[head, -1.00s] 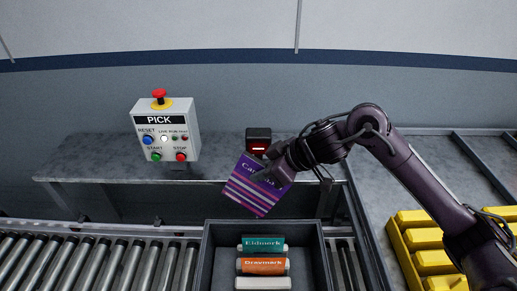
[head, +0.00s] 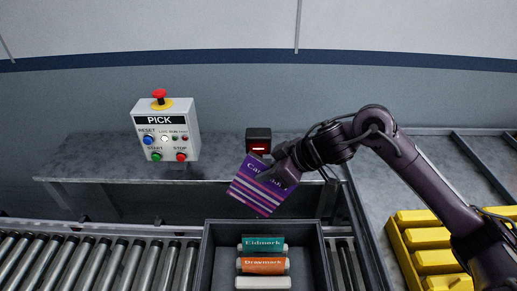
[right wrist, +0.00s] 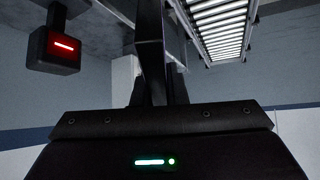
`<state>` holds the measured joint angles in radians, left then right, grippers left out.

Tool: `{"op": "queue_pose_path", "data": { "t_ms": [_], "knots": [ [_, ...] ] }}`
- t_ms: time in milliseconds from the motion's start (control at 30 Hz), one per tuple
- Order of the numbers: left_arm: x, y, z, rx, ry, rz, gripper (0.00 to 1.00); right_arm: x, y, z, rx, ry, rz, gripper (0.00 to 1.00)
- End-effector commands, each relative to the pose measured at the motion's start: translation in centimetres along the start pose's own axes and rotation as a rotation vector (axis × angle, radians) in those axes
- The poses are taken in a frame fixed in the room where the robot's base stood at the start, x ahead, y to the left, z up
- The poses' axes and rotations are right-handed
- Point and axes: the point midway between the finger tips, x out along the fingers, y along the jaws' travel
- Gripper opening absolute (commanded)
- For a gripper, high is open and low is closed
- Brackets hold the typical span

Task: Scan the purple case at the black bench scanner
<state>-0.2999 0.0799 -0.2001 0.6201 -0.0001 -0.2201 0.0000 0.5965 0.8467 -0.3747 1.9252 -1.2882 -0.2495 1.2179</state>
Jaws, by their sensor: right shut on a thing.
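The purple case (head: 259,186) has pale stripes and printed lettering. In the head view it is tilted, in front of the shelf edge and above the back of the grey bin. My right gripper (head: 281,176) is shut on its upper right part and hides that part. The black bench scanner (head: 258,139) stands on the shelf just behind the case, with a red lit bar on its front. In the right wrist view the scanner (right wrist: 53,48) is at the upper left, its red bar lit, apart from the gripper. My left gripper is not in view.
The grey bin (head: 210,262) holds a teal, an orange and a white item. A PICK control box (head: 166,130) with buttons stands on the grey shelf (head: 90,165). A roller conveyor (head: 100,262) is at lower left. Yellow items (head: 431,259) lie at right.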

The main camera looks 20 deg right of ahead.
Motion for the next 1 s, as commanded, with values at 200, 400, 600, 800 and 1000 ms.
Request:
{"op": "queue_pose_path", "data": {
  "t_ms": [200,400,600,800,1000],
  "knots": [
    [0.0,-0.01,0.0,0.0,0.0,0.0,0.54,0.0,0.0,-0.05,0.0,0.001,0.0,0.0],
    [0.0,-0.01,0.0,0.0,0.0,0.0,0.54,0.0,0.0,-0.06,0.0,0.001,0.0,0.0],
    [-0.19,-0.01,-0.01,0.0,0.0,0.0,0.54,0.06,-0.06,-0.23,0.0,0.002,0.0,0.0],
    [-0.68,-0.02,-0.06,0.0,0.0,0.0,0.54,0.4,-0.31,-0.66,0.001,0.003,-0.001,0.0],
    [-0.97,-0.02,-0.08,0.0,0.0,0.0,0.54,0.73,-0.46,-0.88,0.001,0.001,0.0,0.0]
  ]
}}
